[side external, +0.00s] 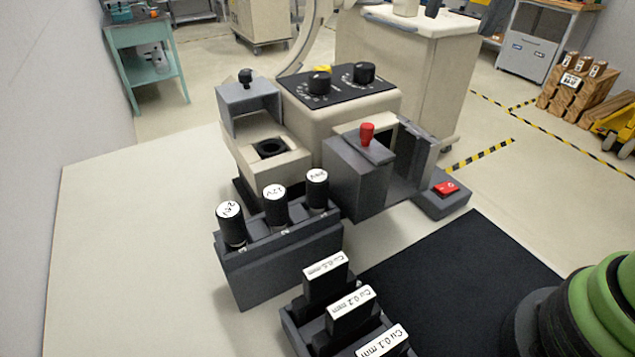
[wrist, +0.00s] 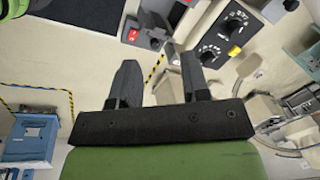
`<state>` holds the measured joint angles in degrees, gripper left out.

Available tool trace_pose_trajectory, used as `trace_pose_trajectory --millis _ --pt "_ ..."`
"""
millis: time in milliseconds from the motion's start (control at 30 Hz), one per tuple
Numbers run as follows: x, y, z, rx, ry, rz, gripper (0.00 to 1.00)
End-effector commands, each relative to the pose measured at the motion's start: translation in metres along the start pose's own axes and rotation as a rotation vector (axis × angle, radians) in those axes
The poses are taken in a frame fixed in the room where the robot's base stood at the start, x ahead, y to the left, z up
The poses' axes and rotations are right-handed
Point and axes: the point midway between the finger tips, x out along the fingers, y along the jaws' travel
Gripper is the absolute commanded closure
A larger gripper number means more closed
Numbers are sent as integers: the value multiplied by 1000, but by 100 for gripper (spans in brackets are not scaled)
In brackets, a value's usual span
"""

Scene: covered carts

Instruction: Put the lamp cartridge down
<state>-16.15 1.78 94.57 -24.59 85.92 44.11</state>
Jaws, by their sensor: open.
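Three black cylindrical lamp cartridges with white labelled tops stand upright in a grey rack (side external: 285,262) in the side view: a left one (side external: 232,225), a middle one (side external: 275,207) and a right one (side external: 316,190). The gripper is outside the side view.
A beige unit with black knobs (side external: 319,84) stands beside a grey box with a red-knobbed lid (side external: 367,134). A red button (side external: 446,188) is to the right. Labelled Cu plates (side external: 351,309) stand in a front holder. A black mat (side external: 455,285) lies bare.

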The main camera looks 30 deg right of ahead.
Motion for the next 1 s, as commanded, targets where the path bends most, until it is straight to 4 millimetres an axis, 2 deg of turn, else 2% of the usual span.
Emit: trace_pose_trajectory --millis 33,200,400,533,667,1000 --pt "9 -18 1 62 -2 49 58" --pt "42 -65 12 339 49 199 58" --pt "95 -103 41 680 175 316 58" --pt "124 -114 61 856 252 346 58" --pt "140 -117 73 961 296 356 58" --pt "160 -109 74 991 316 360 58"
